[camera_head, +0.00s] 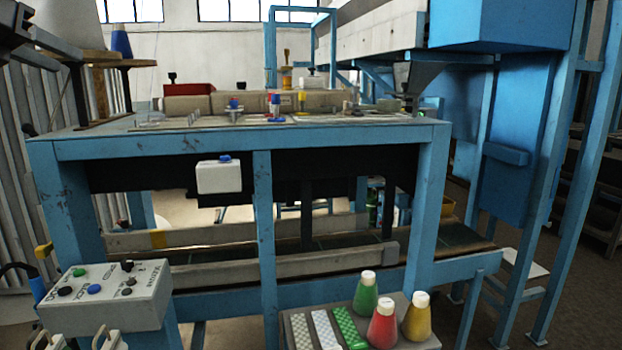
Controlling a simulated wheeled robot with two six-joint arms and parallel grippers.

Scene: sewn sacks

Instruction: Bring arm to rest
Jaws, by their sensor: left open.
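My left gripper (78,341) shows only at the bottom left edge, as two pale fingertips standing apart. It is open, and I see nothing between the tips. The rest of the left arm is below the frame. My right gripper and arm are not in view.
A blue-framed work table (262,215) fills the middle. A grey stand (298,333) at bottom centre holds a green flask (365,297), a red flask (382,325) and a yellow flask (417,320). Blue machinery (520,150) stands at right. Floor shows at lower right.

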